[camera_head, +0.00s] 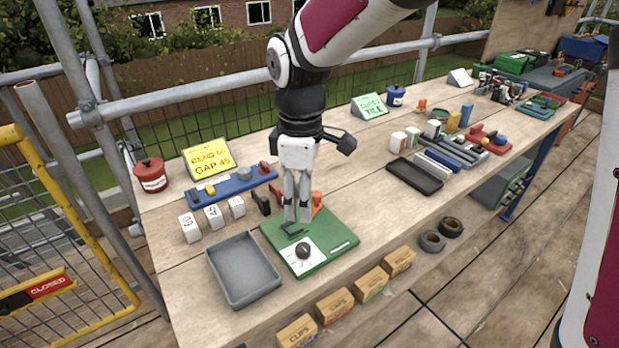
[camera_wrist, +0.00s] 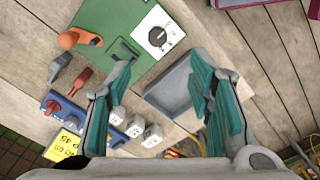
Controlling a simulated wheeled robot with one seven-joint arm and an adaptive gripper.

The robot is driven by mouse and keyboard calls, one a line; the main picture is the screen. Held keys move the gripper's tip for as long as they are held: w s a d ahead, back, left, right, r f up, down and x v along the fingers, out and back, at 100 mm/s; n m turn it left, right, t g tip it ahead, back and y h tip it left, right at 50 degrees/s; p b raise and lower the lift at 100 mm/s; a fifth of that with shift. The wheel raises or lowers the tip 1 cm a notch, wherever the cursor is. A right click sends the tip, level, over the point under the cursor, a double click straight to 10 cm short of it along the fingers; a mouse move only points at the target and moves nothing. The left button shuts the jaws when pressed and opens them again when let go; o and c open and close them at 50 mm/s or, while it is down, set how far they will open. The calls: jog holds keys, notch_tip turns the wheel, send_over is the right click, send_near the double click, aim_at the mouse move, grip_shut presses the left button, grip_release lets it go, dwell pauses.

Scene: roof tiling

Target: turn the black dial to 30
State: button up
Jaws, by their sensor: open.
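The black dial (camera_head: 302,250) sits on a white scale plate on the green board (camera_head: 335,250), near the front edge of the bench. In the wrist view the dial (camera_wrist: 157,37) shows as a round black knob with a pale line on it; the scale numbers are too small to read. My gripper (camera_head: 297,218) points down over the back part of the green board, behind the dial. In the wrist view my gripper (camera_wrist: 168,90) has its fingers wide apart with nothing between them. The dial lies beyond the fingertips, not touched.
A grey tray (camera_head: 243,270) stands left of the green board. White numbered blocks (camera_head: 213,217) and a blue rail (camera_head: 232,187) lie behind it. An orange part (camera_head: 316,199) stands at the board's back. Labelled boxes (camera_head: 335,304) line the front. A yellow sign (camera_head: 208,158) stands behind.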

aim_at(303, 247)
jog(key=f, duration=0.9)
jog(key=f+b, duration=0.1)
jog(key=f, duration=0.4)
jog(key=shift+w, duration=0.25)
jog(key=shift+c, duration=0.4)
grip_shut()
